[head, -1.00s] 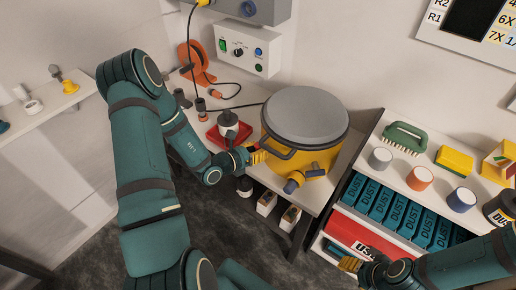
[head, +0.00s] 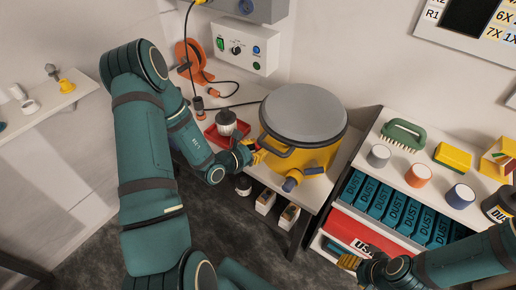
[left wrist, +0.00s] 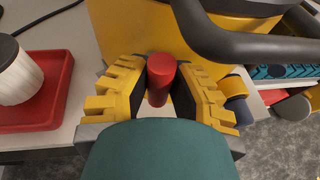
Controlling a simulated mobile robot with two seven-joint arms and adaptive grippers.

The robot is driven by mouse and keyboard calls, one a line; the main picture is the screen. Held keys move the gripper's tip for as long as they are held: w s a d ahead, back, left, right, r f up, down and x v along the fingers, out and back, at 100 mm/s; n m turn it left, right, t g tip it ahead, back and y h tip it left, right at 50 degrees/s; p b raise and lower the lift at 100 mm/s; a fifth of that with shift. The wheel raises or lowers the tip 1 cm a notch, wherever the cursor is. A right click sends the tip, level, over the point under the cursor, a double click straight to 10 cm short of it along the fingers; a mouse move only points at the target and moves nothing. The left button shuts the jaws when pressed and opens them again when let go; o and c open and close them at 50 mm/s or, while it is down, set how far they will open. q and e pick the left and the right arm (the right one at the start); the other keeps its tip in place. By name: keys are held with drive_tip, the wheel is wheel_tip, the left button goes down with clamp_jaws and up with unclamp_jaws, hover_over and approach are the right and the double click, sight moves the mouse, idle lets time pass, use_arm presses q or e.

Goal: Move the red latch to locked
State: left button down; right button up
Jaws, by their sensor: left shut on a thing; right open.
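The red latch (left wrist: 161,82) shows in the left wrist view as a short red rod between the yellow fingers of my left gripper (left wrist: 160,92). Those fingers are shut on it. In the head view my left gripper (head: 252,152) is at the left side of the yellow canister (head: 318,158), just below its dark handle, and hides most of the latch. The canister has a grey round lid (head: 303,112). I cannot tell from these frames which position the latch is in. My right gripper (head: 349,261) is open and empty, low in front of the shelf at the right.
A red tray (head: 213,139) with a white ribbed filter (head: 226,122) stands left of the canister. At the right a shelf holds a green brush (head: 404,134), cups and teal boxes (head: 377,196).

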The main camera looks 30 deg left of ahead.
use_arm(q)
drive_tip(key=shift+d, duration=0.15)
drive_tip(key=c, duration=0.8)
unclamp_jaws()
drive_tip(key=shift+c, duration=0.2)
drive_tip(key=shift+s, duration=0.1)
drive_tip(key=shift+s+a, duration=0.25)
drive_tip(key=v, duration=1.1)
drive_tip(key=shift+r, duration=0.2)
drive_tip(key=shift+d, duration=0.1)
